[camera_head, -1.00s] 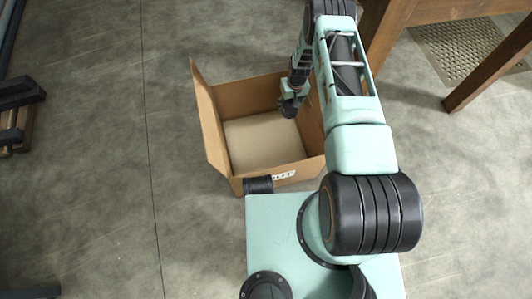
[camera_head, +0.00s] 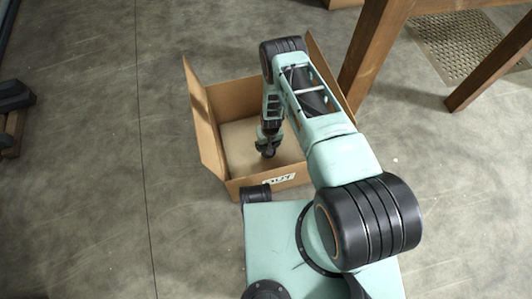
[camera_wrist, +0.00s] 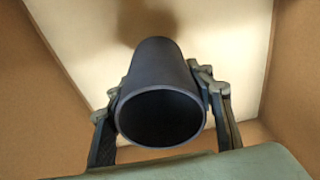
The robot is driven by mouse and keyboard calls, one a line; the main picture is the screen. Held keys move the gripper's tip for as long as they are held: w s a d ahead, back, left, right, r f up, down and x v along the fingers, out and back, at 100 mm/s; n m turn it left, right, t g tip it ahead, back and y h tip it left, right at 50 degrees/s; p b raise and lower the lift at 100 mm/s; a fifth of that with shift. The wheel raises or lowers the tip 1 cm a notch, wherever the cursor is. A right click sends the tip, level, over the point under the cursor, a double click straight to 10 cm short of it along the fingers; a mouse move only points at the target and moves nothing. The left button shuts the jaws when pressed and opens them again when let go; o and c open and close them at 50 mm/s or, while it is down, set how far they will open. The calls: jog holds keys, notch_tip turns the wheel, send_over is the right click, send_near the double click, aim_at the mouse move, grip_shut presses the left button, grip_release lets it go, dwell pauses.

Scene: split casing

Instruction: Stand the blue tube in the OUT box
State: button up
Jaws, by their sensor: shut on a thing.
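The OUT box (camera_head: 234,187) is an open cardboard box with a white label on its near wall. My gripper (camera_head: 268,150) reaches down inside the box in the head view. In the wrist view my gripper (camera_wrist: 160,88) is shut on the blue tube (camera_wrist: 158,62), one finger on each side. I cannot tell whether the tube touches the floor. In the head view the tube is hard to make out from the gripper.
Brown cardboard walls surround the gripper in the wrist view. The box's left flap (camera_head: 202,118) stands up. A wooden table leg (camera_head: 368,55) rises behind the box at the right. The box floor around the tube looks bare.

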aim_at(264, 147)
jog(key=shift+s+a+f, duration=0.25)
jog(key=shift+a+f, duration=0.05)
jog(key=shift+f, duration=0.15)
jog(key=shift+s+a+f+b, duration=0.1)
jog(key=shift+f+b, duration=0.35)
jog(key=shift+f, duration=0.45)
jog(key=shift+s+a+f+b, duration=0.1)
jog(key=shift+f+b, duration=0.3)
jog(key=shift+f, duration=0.5)
jog(key=shift+f, duration=0.2)
jog(key=o, duration=1.3)
jog(key=shift+r, duration=0.15)
notch_tip(264, 147, up, 12)
jog(key=s+p, duration=0.1)
jog(key=p, duration=0.4)
jog(key=shift+s+d, duration=0.15)
jog(key=shift+s, duration=0.05)
